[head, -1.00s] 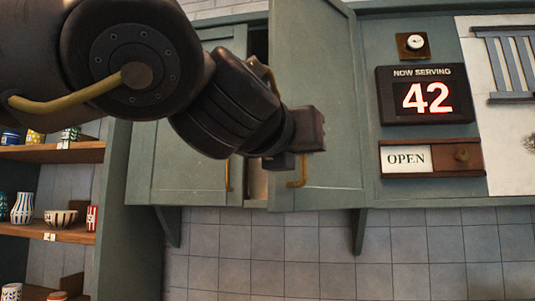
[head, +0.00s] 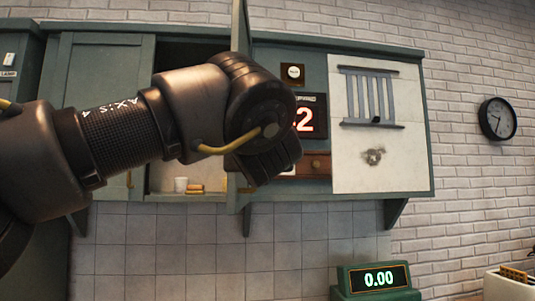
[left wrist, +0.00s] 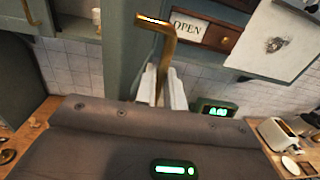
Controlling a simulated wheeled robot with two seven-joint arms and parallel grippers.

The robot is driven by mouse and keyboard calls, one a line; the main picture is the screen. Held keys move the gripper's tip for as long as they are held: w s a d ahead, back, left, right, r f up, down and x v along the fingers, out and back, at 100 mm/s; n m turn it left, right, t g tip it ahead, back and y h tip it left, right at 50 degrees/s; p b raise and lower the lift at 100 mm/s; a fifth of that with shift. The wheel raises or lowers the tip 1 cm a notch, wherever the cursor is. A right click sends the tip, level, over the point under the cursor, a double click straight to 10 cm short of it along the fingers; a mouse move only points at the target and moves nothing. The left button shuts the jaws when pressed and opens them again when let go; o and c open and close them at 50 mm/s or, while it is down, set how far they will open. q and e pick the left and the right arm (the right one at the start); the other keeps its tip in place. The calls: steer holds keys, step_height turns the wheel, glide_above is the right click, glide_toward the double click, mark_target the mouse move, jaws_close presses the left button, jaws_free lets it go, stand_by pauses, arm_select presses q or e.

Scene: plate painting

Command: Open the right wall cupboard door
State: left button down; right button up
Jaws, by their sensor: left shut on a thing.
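The right wall cupboard door (head: 241,25) stands wide open and shows nearly edge-on in the head view. The open compartment of the wall cupboard (head: 190,52) shows to its left, partly behind my arm. In the left wrist view, the brass door handle (left wrist: 159,62) passes between the pale fingers of my left gripper (left wrist: 164,90), which is shut on it. In the head view my left arm hides the fingers and most of the handle. My right gripper is in neither view.
A white cup (head: 181,184) and a small tan stack (head: 195,188) stand inside the open compartment. The closed left door (head: 105,90) is beside it. A green display (head: 375,280) stands below.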

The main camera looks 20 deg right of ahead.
arm_select(q)
steer(key=shift+d+r, duration=0.1)
steer(key=shift+r, duration=0.15)
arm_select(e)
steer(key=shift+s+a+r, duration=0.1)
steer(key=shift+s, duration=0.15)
arm_select(q)
steer(key=c, duration=1.5)
jaws_free()
steer(key=shift+w+f, duration=0.1)
steer(key=shift+w, duration=0.05)
steer(key=shift+d+f, duration=0.1)
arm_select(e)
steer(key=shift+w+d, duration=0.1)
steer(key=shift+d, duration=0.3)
arm_select(q)
steer(key=b+v, duration=0.6)
steer(key=v, duration=0.4)
steer(key=shift+s, duration=0.4)
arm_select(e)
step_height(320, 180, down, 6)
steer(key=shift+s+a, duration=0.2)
